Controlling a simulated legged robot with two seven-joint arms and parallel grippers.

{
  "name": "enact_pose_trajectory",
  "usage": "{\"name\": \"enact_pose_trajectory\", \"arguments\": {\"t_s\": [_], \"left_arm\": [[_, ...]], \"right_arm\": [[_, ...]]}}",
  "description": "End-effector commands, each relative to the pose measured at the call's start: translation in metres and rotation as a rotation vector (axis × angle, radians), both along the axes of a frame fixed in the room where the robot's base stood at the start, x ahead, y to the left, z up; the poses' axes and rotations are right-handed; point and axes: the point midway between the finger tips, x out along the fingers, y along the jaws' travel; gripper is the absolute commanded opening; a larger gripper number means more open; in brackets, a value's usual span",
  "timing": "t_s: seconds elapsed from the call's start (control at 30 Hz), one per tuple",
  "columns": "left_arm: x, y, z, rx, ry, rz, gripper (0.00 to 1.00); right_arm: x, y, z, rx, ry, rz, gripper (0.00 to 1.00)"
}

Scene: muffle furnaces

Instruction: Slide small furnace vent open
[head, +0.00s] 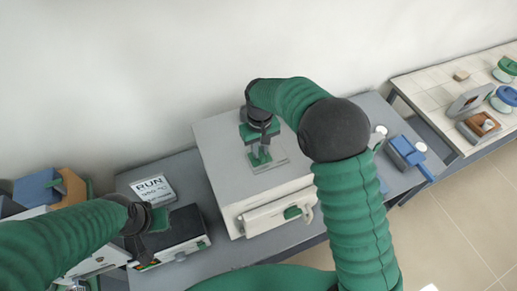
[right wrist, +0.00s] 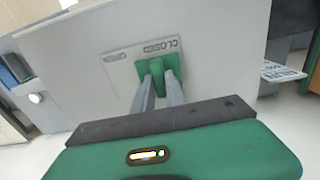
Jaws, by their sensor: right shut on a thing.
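The small furnace (head: 222,140) is a pale grey box on the bench, with a light vent plate (head: 278,166) on its top. In the right wrist view the plate (right wrist: 122,66) reads OPEN at its left and CLOSED at its right. The green vent slider (right wrist: 157,73) sits at the CLOSED end. My right gripper (right wrist: 159,80) is shut on the slider from above; in the head view the arm and gripper (head: 260,150) partly hide it. My left gripper (head: 150,250) is at the lower left, away from the vent; its jaw opening is unclear.
A RUN display sign (head: 152,188) stands left of the furnace. The furnace front has a white door handle bar (head: 265,217) with a green part. A blue device (head: 405,152) stands on the right. A tiled bench (head: 430,85) with several small items is at the far right.

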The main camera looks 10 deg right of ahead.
Motion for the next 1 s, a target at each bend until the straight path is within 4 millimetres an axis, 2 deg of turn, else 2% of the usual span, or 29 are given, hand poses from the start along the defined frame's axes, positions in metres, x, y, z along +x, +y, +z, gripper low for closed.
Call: {"name": "enact_pose_trajectory", "arguments": {"t_s": [0.1,0.27,0.57,0.6,0.77,1.0], "left_arm": [[0.000,0.000,0.000,0.000,0.000,0.000,0.00],[0.000,0.000,0.000,0.000,0.000,0.000,0.00],[0.000,0.000,0.000,0.000,0.000,0.000,0.00],[0.000,0.000,0.000,0.000,0.000,0.000,0.00],[0.000,0.000,0.000,0.000,0.000,0.000,0.00],[0.000,0.000,0.000,0.000,0.000,0.000,0.00]], "right_arm": [[0.003,-0.022,-0.001,-0.002,0.007,-0.005,0.00],[0.007,-0.046,-0.001,-0.003,0.008,-0.004,0.00],[0.008,-0.052,-0.001,-0.005,0.006,-0.001,0.00],[0.008,-0.052,-0.001,-0.005,0.006,-0.001,0.17],[0.009,-0.052,-0.001,-0.004,0.004,-0.002,0.38],[0.011,-0.050,-0.001,-0.003,0.003,-0.001,0.38]]}}
